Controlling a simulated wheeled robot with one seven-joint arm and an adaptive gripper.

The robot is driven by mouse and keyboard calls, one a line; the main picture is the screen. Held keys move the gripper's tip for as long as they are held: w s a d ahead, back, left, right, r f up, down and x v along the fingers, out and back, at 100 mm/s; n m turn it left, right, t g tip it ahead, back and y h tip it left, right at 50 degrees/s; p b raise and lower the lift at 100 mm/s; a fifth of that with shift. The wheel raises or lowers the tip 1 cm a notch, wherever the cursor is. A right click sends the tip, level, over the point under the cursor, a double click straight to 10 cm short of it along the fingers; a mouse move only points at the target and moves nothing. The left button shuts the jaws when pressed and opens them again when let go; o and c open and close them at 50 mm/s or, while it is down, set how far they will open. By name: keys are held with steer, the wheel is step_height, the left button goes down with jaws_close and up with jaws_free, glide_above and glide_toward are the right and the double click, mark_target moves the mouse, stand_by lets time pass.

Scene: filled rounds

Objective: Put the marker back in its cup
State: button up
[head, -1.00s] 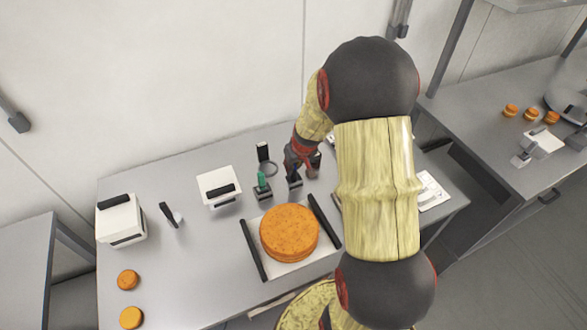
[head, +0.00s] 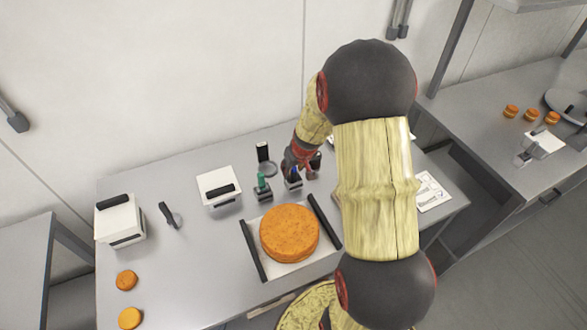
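A blue marker (head: 295,171) stands at a small dark cup (head: 293,184), between the grey fingers of my gripper (head: 301,165). Its lower end appears to be in the cup's mouth. The view is too small to tell whether the fingers touch the marker or stand apart from it. A green marker (head: 261,180) stands upright in a second dark cup (head: 262,194) just to the left.
An orange round cake (head: 289,233) sits on a white tray with dark side bars (head: 254,250) in front of the cups. A black upright item (head: 263,153) stands behind. A white box (head: 216,183) is to the left. Orange rounds (head: 127,280) lie at the front left.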

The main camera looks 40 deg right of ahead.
steer(key=shift+r, duration=0.1)
steer(key=shift+s+r+p, duration=0.1)
steer(key=shift+r+p, duration=0.2)
steer(key=shift+r, duration=0.05)
steer(key=p+v, duration=0.1)
steer(key=v, duration=1)
steer(key=s+a+r+n, duration=0.1)
steer(key=s+a+r, duration=0.1)
steer(key=a+r, duration=0.45)
steer(key=s+a+r+n, duration=0.1)
steer(key=s+a+r, duration=0.2)
steer(key=a+r, duration=0.4)
steer(key=s+a+r+n+t+y, duration=0.1)
steer(key=s+a+r, duration=0.4)
steer(key=s+a, duration=0.5)
steer(key=s, duration=0.3)
steer(key=shift+s+a, duration=0.2)
steer(key=shift+a, duration=0.1)
step_height(320, 180, down, 9)
steer(key=b, duration=0.8)
